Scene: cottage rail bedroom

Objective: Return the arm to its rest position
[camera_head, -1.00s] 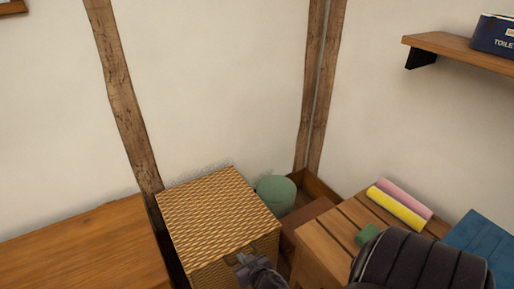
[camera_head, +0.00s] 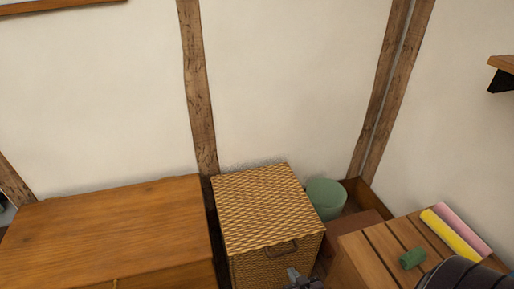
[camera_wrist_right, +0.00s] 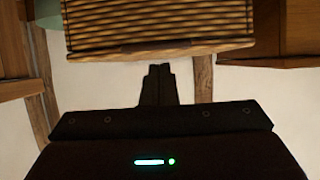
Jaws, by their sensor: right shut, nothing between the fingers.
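My right gripper (camera_head: 302,280) shows at the bottom edge of the head view, just in front of the lower right of a wicker hamper (camera_head: 262,205). Its dark fingers are together and empty in the right wrist view (camera_wrist_right: 158,84). The hamper (camera_wrist_right: 155,20) is at the top of that view, apart from the fingertips as far as I can tell. Part of my right arm (camera_head: 465,277) shows at the lower right. My left gripper is out of view.
A wooden chest (camera_head: 110,230) stands left of the hamper. A green bin (camera_head: 326,197) is behind its right side. A slatted wooden table (camera_head: 385,250) at right bears pink (camera_head: 465,228) and yellow (camera_head: 450,236) rolls and a small green roll (camera_head: 412,259). A wall shelf (camera_head: 505,64) is at upper right.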

